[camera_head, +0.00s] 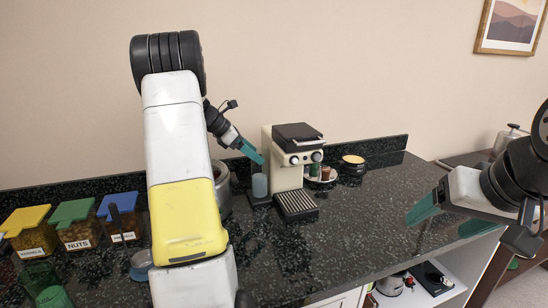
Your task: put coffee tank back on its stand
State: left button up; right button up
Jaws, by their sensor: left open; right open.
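The coffee machine (284,160), cream with a black top, stands on the dark speckled counter. A translucent blue-grey tank (260,186) stands upright at the machine's left side, over a small black base (257,200) that looks like its stand. How exactly the tank sits on this base is too small to tell. My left gripper (254,153) is open, just above the tank and a little to its left, tilted down toward it, and holds nothing. My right gripper (448,218) is open and empty at the right, over the counter's front edge, far from the tank.
Lidded containers (76,228) stand at the left, with green cups (48,290) in front. A round metal pot (221,185) is partly hidden behind my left arm. A small tray with cups (320,174) and a round tin (353,164) are right of the machine. The counter's right front is clear.

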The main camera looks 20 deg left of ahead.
pick_arm(q)
jog(key=v, duration=0.9)
jog(key=s+d+r+m+g+y, duration=0.1)
jog(key=s+d+r+m+y, duration=0.35)
jog(key=s+d+m, duration=1.1)
jog(key=s+d+f+m+t, duration=0.1)
jog(key=s+d+f+m, duration=0.2)
jog(key=s+d+m, duration=0.6)
jog(key=s+m, duration=0.1)
jog(key=s, duration=0.3)
jog(key=shift+s+m+t, duration=0.25)
jog(key=shift+m+t, duration=0.1)
jog(key=shift+t, duration=0.05)
jog(key=shift+a+y, duration=0.1)
jog(key=shift+y, duration=0.15)
